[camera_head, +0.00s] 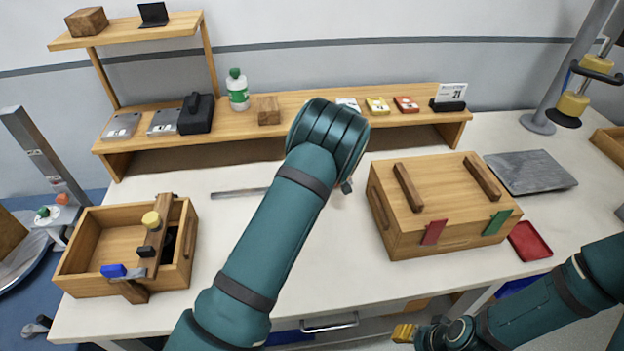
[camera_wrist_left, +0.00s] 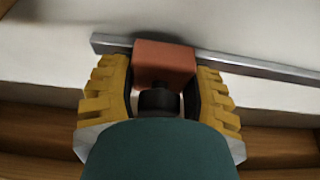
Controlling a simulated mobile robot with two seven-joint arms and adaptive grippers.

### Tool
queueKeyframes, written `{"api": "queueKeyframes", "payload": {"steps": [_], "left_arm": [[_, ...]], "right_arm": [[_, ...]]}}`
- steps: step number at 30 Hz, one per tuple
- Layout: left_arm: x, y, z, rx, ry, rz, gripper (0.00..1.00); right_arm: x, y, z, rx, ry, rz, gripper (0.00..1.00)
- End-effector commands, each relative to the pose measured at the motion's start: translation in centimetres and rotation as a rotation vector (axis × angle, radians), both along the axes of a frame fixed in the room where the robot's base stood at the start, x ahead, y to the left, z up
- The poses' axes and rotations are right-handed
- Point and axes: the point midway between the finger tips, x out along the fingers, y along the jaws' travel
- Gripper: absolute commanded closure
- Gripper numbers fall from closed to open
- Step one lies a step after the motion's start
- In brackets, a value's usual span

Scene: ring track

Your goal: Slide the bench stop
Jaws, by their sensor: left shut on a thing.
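The bench stop is a red-orange block (camera_wrist_left: 165,58) on a grey metal rail (camera_wrist_left: 250,66) in the left wrist view. My left gripper (camera_wrist_left: 160,92) is shut on the stop, with a yellow finger on each side of it. In the head view the left end of the rail (camera_head: 238,192) shows on the white bench top; my left arm hides the stop and the left gripper there. My right gripper (camera_head: 405,333) is low at the right, in front of the bench edge; its finger opening is unclear.
A wooden box with red and green tabs (camera_head: 440,205) stands right of the rail. An open wooden tray (camera_head: 88,222) is at the left. A shelf (camera_head: 240,133) with small items runs behind. Bare bench top (camera_head: 320,265) lies in front.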

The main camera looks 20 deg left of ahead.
Motion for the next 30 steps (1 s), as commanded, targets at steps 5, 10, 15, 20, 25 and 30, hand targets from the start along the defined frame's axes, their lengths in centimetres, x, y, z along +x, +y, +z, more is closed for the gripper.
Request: {"api": "queueKeyframes", "payload": {"steps": [5,10,15,20,25,30], "left_arm": [[1.0,-1.8,-0.2,-0.001,0.002,-0.001,0.91],[1.3,-2.3,-0.1,-0.002,0.003,0.0,0.91],[1.3,-2.4,-0.1,-0.003,0.001,0.0,0.91],[1.3,-2.5,0.0,-0.005,0.0,-0.001,0.38],[1.3,-2.4,0.0,-0.003,-0.001,-0.001,0.15],[1.3,-2.2,0.0,-0.002,0.0,0.001,0.15]], "right_arm": [[-0.1,0.0,-0.3,0.0,0.002,0.002,0.53],[-0.1,0.0,-0.3,0.0,0.002,0.002,0.53],[-0.1,0.0,-0.3,0.0,0.002,0.002,0.53],[-0.1,0.0,-0.3,0.0,0.002,0.002,0.53],[-0.1,0.0,-0.3,0.0,0.002,0.002,0.53],[-0.1,0.0,-0.3,0.0,0.002,0.002,0.53]]}}
